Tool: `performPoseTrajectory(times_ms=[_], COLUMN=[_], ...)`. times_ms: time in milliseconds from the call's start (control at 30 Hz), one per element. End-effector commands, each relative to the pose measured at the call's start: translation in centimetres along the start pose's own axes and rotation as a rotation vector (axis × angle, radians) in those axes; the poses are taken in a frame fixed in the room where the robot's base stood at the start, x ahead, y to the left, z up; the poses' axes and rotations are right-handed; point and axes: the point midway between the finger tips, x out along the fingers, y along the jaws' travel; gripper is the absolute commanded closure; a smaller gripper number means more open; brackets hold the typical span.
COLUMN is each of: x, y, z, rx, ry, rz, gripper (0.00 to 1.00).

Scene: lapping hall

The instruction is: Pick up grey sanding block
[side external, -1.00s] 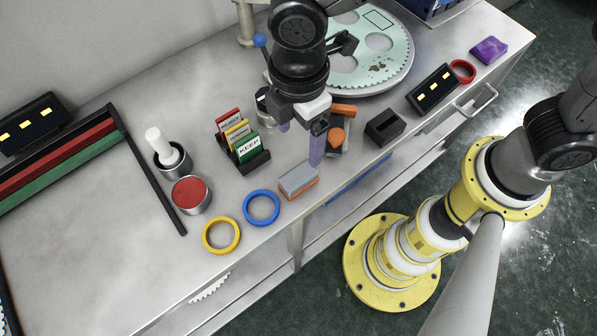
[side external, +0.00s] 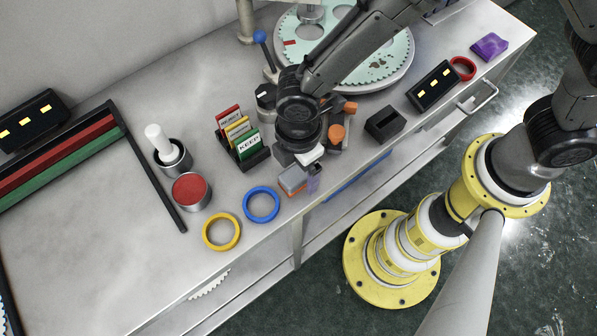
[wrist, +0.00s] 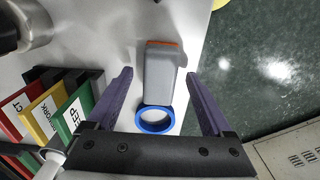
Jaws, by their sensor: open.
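The grey sanding block (wrist: 160,76), grey with an orange underside, lies on the metal bench near its front edge. In the side external view the block (side external: 292,181) is partly hidden by my gripper (side external: 305,184), which is right over it. In the wrist view my gripper (wrist: 160,100) is open, with one purple finger on each side of the block. There is a gap between each finger and the block. I cannot tell how far above the bench the fingertips are.
A blue ring (side external: 261,205) lies just left of the block, with a yellow ring (side external: 221,233) beyond it. A rack of coloured cards (side external: 240,140) stands behind. A red-topped tin (side external: 190,193) is further left. The bench edge drops to the floor in front.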

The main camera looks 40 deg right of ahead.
Motion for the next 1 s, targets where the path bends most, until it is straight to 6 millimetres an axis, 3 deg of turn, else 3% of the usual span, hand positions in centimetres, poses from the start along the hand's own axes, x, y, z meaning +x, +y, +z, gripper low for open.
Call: performPoseTrajectory(times_ms=[333,800,1000], x=[0.93,0.90,0.85], y=[0.03,0.03,0.06], z=[-0.04,-0.03,-0.06], rx=[0.000,0.000,0.000], ry=[0.001,0.001,0.002], rz=[0.001,0.001,0.002], gripper=[0.15,0.98,1.00])
